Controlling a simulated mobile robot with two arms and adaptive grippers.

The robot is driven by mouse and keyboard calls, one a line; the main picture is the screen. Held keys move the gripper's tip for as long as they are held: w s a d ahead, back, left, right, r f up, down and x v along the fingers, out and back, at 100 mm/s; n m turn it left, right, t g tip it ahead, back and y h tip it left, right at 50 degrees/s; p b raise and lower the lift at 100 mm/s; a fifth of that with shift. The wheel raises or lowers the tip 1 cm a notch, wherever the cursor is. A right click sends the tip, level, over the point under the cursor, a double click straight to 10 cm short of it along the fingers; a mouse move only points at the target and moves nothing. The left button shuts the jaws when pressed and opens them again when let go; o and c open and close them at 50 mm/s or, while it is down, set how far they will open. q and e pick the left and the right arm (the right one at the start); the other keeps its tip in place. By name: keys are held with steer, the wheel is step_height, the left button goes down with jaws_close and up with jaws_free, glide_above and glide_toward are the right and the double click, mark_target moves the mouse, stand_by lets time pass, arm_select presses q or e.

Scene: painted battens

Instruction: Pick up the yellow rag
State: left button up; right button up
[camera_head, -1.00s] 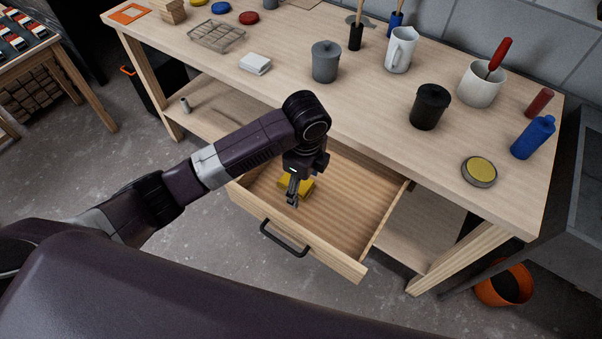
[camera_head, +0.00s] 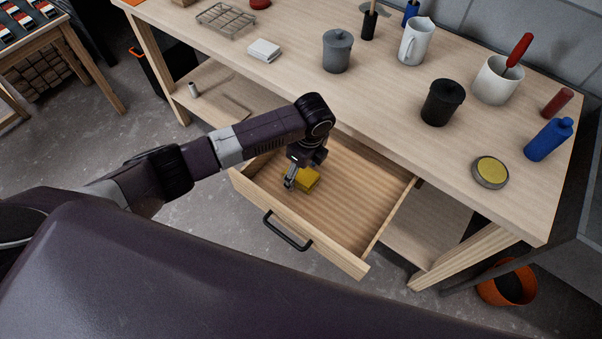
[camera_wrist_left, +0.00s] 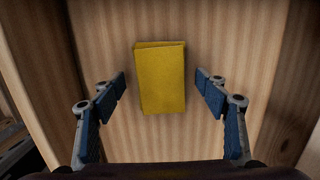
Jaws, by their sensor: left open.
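The yellow rag (camera_head: 307,179) lies folded on the floor of the open drawer (camera_head: 345,215), towards its left side. It also shows in the left wrist view (camera_wrist_left: 161,77), a flat folded rectangle ahead of and between the fingers. My left gripper (camera_head: 290,184) is over the drawer, just beside the rag in the head view, and hides part of it. In the left wrist view the gripper (camera_wrist_left: 160,92) is open and its fingers stand apart on either side of the rag, not touching it. My right gripper is not in view.
The workbench top (camera_head: 390,140) is above and behind the drawer.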

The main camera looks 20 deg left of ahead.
mark_target(301, 173)
arm_select(q)
steer(key=c, duration=0.9)
steer(key=shift+c, duration=1.1)
steer(key=shift+r, duration=0.1)
step_height(301, 173, up, 20)
steer(key=b, duration=0.1)
